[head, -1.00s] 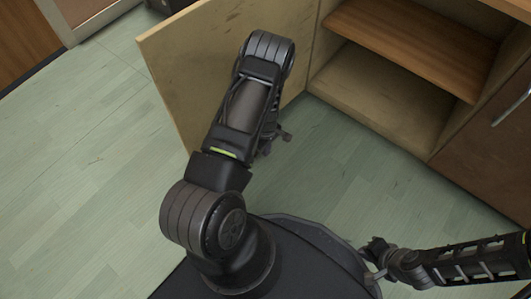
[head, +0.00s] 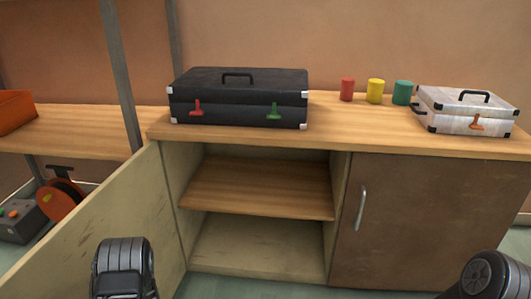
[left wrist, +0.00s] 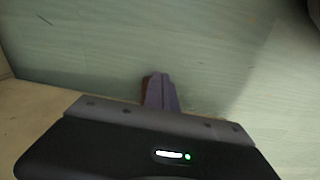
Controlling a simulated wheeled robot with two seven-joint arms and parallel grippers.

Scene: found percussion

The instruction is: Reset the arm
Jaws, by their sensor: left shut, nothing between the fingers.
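My left gripper (left wrist: 160,90) shows in the left wrist view with its two fingers together and nothing between them. Pale green floor lies beyond the fingertips. In the head view only a dark rounded link of my left arm (head: 124,268) shows at the bottom left, in front of the open cabinet door; the gripper itself is out of that view. A link of my right arm (head: 490,275) shows at the bottom right corner. My right gripper is in neither view.
The cabinet door (head: 95,220) stands open on the left, near my left arm. Inside is an empty shelf (head: 258,188). A brown door (head: 405,220) on the right is closed. On top stand a black case (head: 240,98), three cans (head: 375,91) and a silver case (head: 468,110).

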